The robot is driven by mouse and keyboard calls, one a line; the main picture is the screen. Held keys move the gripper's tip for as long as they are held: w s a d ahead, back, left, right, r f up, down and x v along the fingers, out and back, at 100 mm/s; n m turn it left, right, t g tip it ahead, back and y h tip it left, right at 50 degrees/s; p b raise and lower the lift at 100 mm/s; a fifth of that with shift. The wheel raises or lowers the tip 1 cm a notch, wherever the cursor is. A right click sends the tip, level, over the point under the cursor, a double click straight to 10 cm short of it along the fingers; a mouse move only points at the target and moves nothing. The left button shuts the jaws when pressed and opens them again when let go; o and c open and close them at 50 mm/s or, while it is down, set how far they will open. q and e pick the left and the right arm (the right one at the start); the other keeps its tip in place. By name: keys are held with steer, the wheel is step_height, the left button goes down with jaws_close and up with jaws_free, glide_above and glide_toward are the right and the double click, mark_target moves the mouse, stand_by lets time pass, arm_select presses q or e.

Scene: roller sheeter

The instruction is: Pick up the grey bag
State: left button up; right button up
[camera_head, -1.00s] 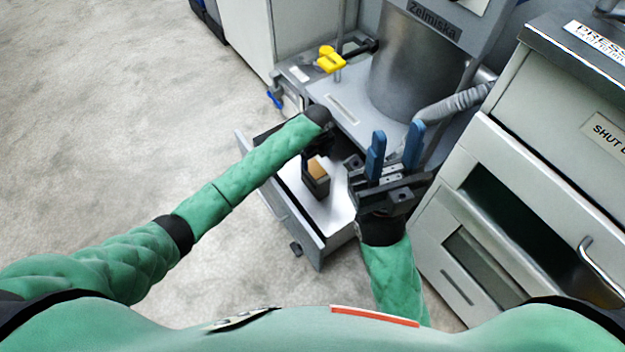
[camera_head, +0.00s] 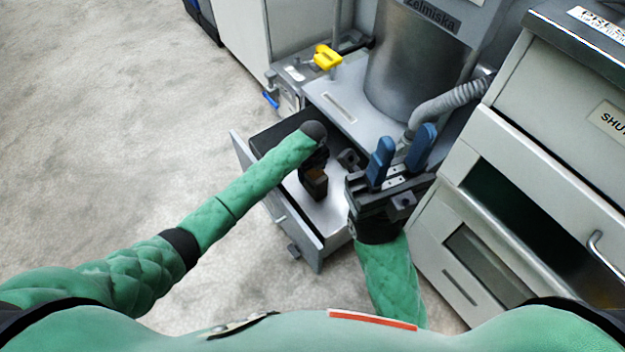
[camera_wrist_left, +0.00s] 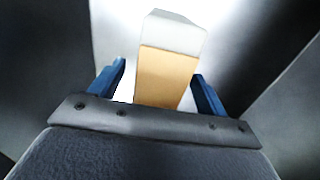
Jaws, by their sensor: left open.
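A small upright block-shaped pack, tan on one face and pale grey at its end, is the only bag-like thing here and I take it as the grey bag (camera_wrist_left: 168,75). In the head view the pack (camera_head: 316,187) looks dark and brown, standing in the open drawer (camera_head: 327,215). My left gripper (camera_wrist_left: 160,84) is open, its blue fingers on either side of the pack with gaps visible. In the head view the left arm hides most of that gripper. My right gripper (camera_head: 403,150) is open and empty, over the drawer's right side.
A grey hose (camera_head: 448,104) runs behind the right gripper. A cabinet (camera_head: 520,160) stands close on the right. The floor at left is clear.

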arm_select(q)
steer(key=shift+c, duration=0.3)
jaws_close()
steer(key=shift+r, duration=0.1)
